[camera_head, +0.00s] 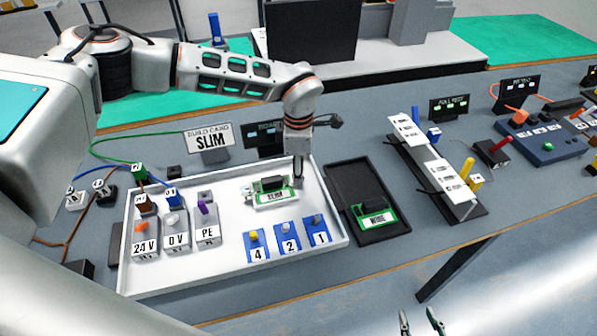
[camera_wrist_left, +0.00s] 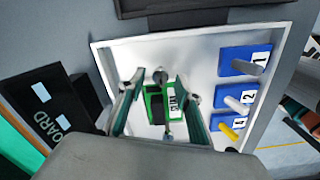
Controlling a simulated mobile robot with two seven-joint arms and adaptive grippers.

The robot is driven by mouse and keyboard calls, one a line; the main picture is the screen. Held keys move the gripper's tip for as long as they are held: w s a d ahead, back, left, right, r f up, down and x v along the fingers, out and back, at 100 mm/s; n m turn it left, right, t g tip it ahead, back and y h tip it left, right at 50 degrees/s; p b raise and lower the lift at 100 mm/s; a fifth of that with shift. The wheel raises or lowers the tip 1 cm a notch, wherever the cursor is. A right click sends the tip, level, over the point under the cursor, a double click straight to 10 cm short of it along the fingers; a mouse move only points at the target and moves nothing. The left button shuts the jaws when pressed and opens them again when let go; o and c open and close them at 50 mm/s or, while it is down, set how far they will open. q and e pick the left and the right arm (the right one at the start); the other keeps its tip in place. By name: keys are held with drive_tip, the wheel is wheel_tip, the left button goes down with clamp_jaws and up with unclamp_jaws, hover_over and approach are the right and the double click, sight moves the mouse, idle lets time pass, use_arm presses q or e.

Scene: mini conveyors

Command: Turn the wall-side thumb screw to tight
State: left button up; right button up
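A green board (camera_head: 275,200) with a black block and a white label lies in the white tray (camera_head: 335,238). In the left wrist view the board (camera_wrist_left: 155,103) has a grey round screw head (camera_wrist_left: 160,75) at its upper end and a smaller one (camera_wrist_left: 167,136) at its lower end. I cannot tell their tightness or which is wall-side. My left gripper (camera_head: 298,183) points down at the board's right end. In its wrist view its fingers (camera_wrist_left: 160,82) are apart, on either side of the upper screw; contact is not clear. My right gripper (camera_head: 420,324) is open and empty at the bottom edge.
Blue blocks (camera_head: 288,239) marked 4, 2 and 1 stand in the tray's front, and grey terminals (camera_head: 176,243) at its left. A black tray (camera_head: 350,190) holding another board (camera_head: 376,216) stands to the right. The SLIM card (camera_head: 210,141) stands behind.

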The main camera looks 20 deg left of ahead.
use_arm(q)
wheel_tip(320, 180, up, 12)
idle(0.4)
drive_tip(key=shift+f, duration=0.1)
idle(0.3)
